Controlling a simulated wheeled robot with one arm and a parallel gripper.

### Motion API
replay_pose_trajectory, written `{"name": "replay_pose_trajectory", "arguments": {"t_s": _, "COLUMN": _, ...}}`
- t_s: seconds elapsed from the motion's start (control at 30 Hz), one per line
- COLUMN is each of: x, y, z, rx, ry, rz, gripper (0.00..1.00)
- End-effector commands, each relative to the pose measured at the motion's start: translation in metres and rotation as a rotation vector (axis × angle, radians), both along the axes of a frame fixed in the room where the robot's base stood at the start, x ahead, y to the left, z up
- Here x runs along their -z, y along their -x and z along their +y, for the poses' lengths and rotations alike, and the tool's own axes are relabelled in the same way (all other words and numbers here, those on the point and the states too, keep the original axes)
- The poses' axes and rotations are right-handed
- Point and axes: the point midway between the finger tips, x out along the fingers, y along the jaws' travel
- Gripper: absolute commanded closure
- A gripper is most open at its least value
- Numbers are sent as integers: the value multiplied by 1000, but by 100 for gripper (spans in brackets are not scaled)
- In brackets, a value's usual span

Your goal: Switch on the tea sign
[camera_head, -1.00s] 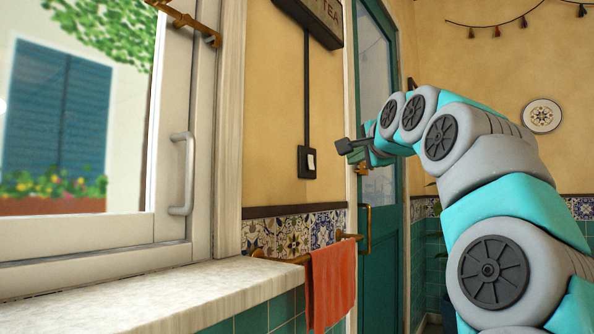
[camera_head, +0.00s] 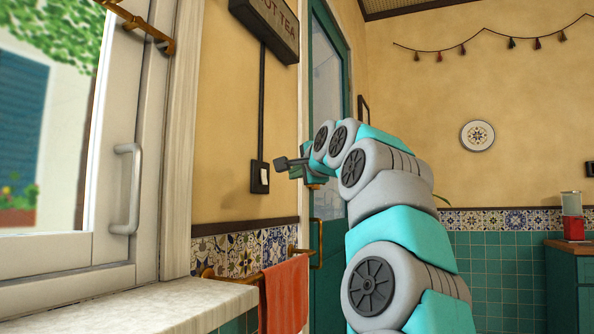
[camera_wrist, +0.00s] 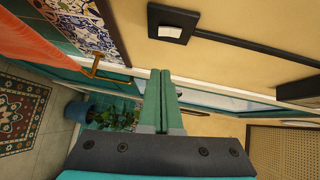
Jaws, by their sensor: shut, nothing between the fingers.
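The tea sign (camera_head: 270,26) is a dark box with "TEA" lettering, mounted high on the yellow wall. It looks unlit. A dark cable runs down from it to a black wall switch (camera_head: 260,177) with a white rocker. The switch also shows at the top of the wrist view (camera_wrist: 172,28). My gripper (camera_head: 281,164) is close to the right of the switch in the head view, apart from it as far as I can tell. In the wrist view my gripper's green fingers (camera_wrist: 160,76) are together and empty, below the switch in the picture.
A window with a white handle (camera_head: 127,188) and a pale sill (camera_head: 160,308) are at the left. An orange towel (camera_head: 286,295) hangs on a brass rail under the switch. A teal door (camera_head: 330,235) stands behind my arm.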

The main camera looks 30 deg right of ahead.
Motion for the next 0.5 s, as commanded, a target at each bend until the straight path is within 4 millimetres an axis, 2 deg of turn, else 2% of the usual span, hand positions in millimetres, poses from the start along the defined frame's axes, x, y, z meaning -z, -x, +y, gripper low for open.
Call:
{"name": "replay_pose_trajectory", "arguments": {"t_s": 0.03, "x": 1, "y": -9, "z": 0, "rx": 0, "ry": 0, "rz": 3, "gripper": 100}}
{"name": "replay_pose_trajectory", "arguments": {"t_s": 0.5, "x": 4, "y": -63, "z": -8, "rx": 1, "ry": -1, "rz": 3, "gripper": 100}}
